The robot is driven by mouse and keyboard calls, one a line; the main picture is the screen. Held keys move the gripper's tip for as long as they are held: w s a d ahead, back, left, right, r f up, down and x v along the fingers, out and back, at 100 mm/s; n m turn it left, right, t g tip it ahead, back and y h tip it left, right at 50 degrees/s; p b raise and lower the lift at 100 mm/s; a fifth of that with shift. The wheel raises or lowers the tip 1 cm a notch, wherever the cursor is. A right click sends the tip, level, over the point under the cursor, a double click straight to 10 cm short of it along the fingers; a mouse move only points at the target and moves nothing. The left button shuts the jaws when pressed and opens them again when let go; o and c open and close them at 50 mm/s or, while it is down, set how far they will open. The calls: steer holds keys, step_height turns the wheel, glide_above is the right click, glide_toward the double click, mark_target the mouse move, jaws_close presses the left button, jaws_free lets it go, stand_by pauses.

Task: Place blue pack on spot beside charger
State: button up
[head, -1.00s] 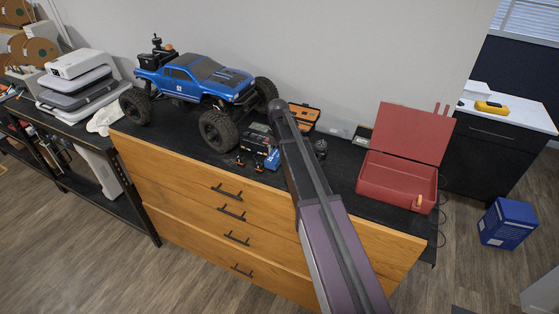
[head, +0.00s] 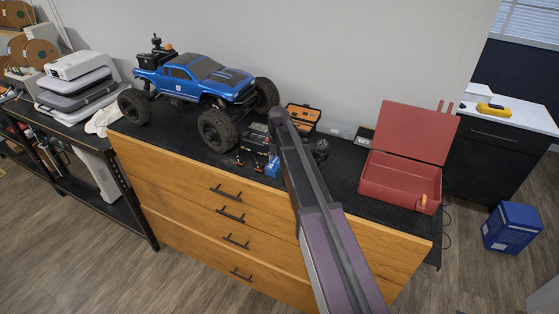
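The blue pack (head: 272,166) is small in the head view, at the front of the black top of the wooden drawer unit. It sits just in front of the dark charger (head: 262,134), close to my arm's left edge. Whether it touches the charger or lies flat is too small to tell. My arm rises from the bottom right and crosses the drawer unit. It covers the area right of the pack and charger. My gripper does not show; it seems hidden behind the arm. The spot beside the charger cannot be made out.
A blue RC crawler (head: 205,77) stands left of the charger. An open orange-black case (head: 303,117) lies behind my arm. A small dark round item (head: 320,150) is right of the arm. An open red box (head: 396,184) stands at the right end of the worktop (head: 345,170).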

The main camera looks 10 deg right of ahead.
steer(key=o, duration=0.4)
steer(key=shift+r, duration=0.1)
step_height(320, 180, up, 12)
steer(key=p, duration=1.2)
stand_by(0.9)
